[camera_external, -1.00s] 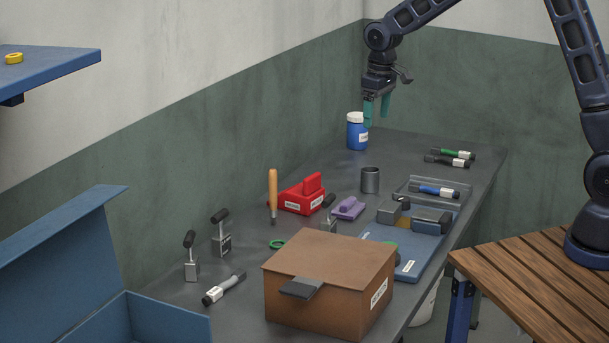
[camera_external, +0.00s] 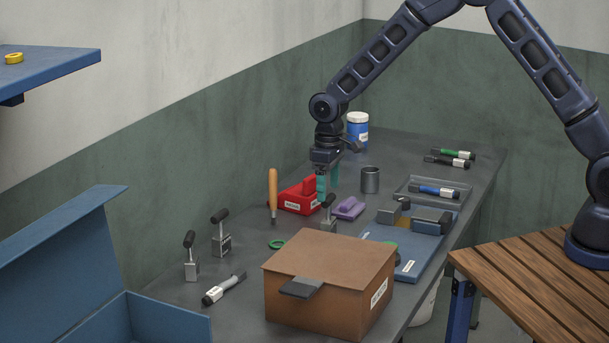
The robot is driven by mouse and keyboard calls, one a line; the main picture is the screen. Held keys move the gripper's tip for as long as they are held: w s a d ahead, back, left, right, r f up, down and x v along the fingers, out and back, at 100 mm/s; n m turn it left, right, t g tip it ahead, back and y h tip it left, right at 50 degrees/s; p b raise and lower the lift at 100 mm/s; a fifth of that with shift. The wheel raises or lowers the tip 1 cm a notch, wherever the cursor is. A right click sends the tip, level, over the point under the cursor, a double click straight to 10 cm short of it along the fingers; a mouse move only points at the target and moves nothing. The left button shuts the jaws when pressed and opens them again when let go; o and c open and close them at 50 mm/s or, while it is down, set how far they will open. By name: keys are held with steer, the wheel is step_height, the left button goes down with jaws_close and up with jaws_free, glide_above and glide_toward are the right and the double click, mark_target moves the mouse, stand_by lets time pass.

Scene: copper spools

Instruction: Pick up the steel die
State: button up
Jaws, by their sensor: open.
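Three small steel blocks with black handles, which look like dies, stand on the grey workbench (camera_external: 385,160). One die (camera_external: 328,226) is behind the brown box, its lower part hidden by that box. The other two, a die (camera_external: 222,244) and another die (camera_external: 192,271), stand at the left. I cannot read their labels. My gripper (camera_external: 328,188) points down with its teal fingers apart and empty. It appears just above the handle of the die behind the box, beside the red tool.
A brown box (camera_external: 325,262) stands in front. Close to my gripper are a red tool (camera_external: 295,199), a purple object (camera_external: 348,208), a wooden-handled tool (camera_external: 273,190) and a grey cup (camera_external: 370,180). A blue jar (camera_external: 357,131) is behind. A blue board (camera_external: 407,271) lies right.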

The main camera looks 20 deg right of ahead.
mark_target(328, 219)
steer(key=shift+s+d+f, duration=0.1)
steer(key=shift+f, duration=3.3)
steer(key=shift+r, duration=0.1)
steer(key=c, duration=1.5)
